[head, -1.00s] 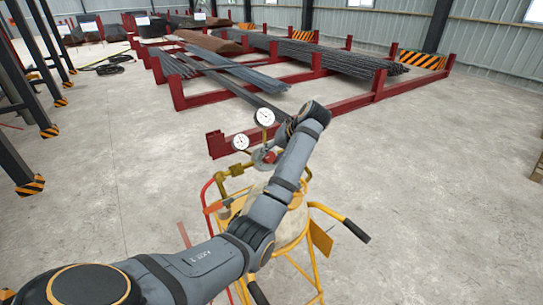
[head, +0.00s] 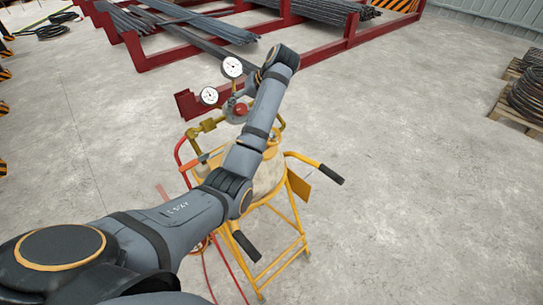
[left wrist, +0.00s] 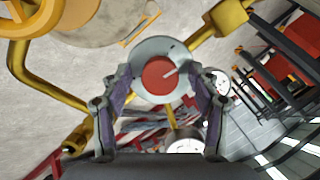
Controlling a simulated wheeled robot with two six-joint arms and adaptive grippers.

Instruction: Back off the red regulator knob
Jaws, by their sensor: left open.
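The red regulator knob (head: 241,109) sits on a round grey regulator body beside two white dial gauges (head: 232,67) (head: 209,95), above the cream cylinder (head: 268,178). In the left wrist view the red knob (left wrist: 158,76) faces the camera, with a pale line across its face and the grey body (left wrist: 166,46) behind it. My left gripper (left wrist: 159,72) is open, one finger on each side of the knob. Gaps show between fingers and knob; contact cannot be told. In the head view my arm hides most of the gripper. My right gripper is not in view.
The yellow cart (head: 292,215) with black-handled bars (head: 330,174) carries the cylinder. Brass fittings (head: 207,125) and a red hose (head: 181,150) are left of the regulator. A red rebar rack (head: 185,104) stands behind. The concrete floor to the right is clear up to the pallets (head: 517,117).

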